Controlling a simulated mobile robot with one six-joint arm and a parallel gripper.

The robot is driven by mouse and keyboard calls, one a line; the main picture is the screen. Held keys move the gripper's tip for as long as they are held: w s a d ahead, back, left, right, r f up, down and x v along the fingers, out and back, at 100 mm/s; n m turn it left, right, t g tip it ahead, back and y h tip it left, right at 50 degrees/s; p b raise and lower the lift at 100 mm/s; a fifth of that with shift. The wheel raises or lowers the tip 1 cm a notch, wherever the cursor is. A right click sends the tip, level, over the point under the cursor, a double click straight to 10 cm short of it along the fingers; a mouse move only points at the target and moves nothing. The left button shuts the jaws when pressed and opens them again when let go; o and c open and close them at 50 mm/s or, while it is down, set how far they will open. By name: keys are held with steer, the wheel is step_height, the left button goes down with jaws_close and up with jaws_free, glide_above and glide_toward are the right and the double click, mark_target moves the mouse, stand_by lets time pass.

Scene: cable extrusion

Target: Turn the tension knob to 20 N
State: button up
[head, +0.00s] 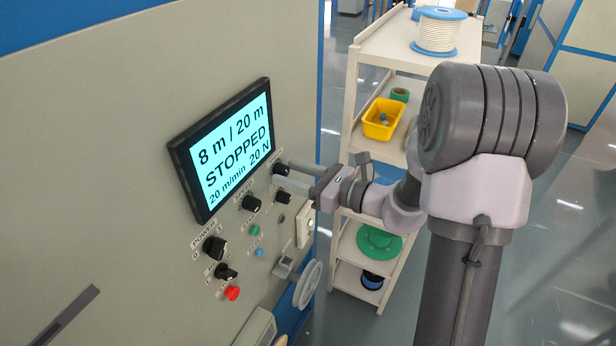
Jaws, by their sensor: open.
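The grey control panel has a lit screen (231,151) that reads "8 m / 20 m", "STOPPED", "20 m/min" and "20 N". A black knob (281,169) right of the screen sits at my gripper's fingertips; its label is too small to read, so I cannot tell for sure that it is the tension knob. My gripper (283,173) is open, with one finger above and one below this knob. I cannot tell whether the fingers touch it. The knob's pointer is not clear.
More black knobs sit close by, one just below my gripper (284,197) and one further left (251,203). A shelf (372,45) with spools and a yellow bin (383,119) stands behind my arm.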

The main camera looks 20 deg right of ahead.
steer(key=b+v, duration=0.1)
steer(key=v, duration=1.6)
